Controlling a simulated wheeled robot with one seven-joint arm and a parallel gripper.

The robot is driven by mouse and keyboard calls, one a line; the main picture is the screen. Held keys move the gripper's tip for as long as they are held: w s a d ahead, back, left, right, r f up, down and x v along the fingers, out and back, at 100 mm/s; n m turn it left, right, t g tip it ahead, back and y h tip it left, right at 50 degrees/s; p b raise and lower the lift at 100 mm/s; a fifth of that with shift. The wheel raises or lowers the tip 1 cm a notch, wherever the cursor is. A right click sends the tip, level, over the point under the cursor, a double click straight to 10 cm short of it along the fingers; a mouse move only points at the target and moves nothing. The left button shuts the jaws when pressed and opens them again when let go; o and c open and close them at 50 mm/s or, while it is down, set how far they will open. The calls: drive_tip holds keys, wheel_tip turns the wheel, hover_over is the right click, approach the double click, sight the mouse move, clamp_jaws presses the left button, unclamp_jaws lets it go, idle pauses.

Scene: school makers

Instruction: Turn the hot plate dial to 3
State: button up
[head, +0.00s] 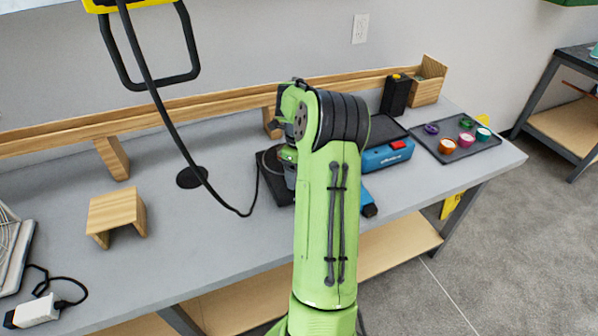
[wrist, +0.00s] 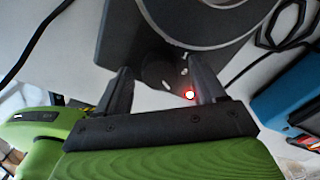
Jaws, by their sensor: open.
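The hot plate (head: 268,180) is a dark, low box on the grey bench, mostly hidden behind my green arm in the head view. In the wrist view the hot plate (wrist: 150,22) fills the top, with its round plate at the upper edge. Its dark dial (wrist: 157,76) is on the front face, beside a lit red lamp (wrist: 190,95). My gripper (wrist: 162,80) is open, with one finger on each side of the dial. I cannot tell whether either finger touches it. The dial's marks are not readable.
A blue device (head: 386,156) with a red switch stands to the right of my arm. A dark tray (head: 482,147) holds several coloured cups. A wooden stand (head: 116,211) is at the left. A black cable (head: 172,125) hangs down to the bench near the hot plate.

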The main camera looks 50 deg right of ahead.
wheel_tip(320, 180, up, 16)
drive_tip(key=p, duration=0.5)
drive_tip(key=shift+f, duration=0.15)
drive_tip(key=shift+f, duration=0.1)
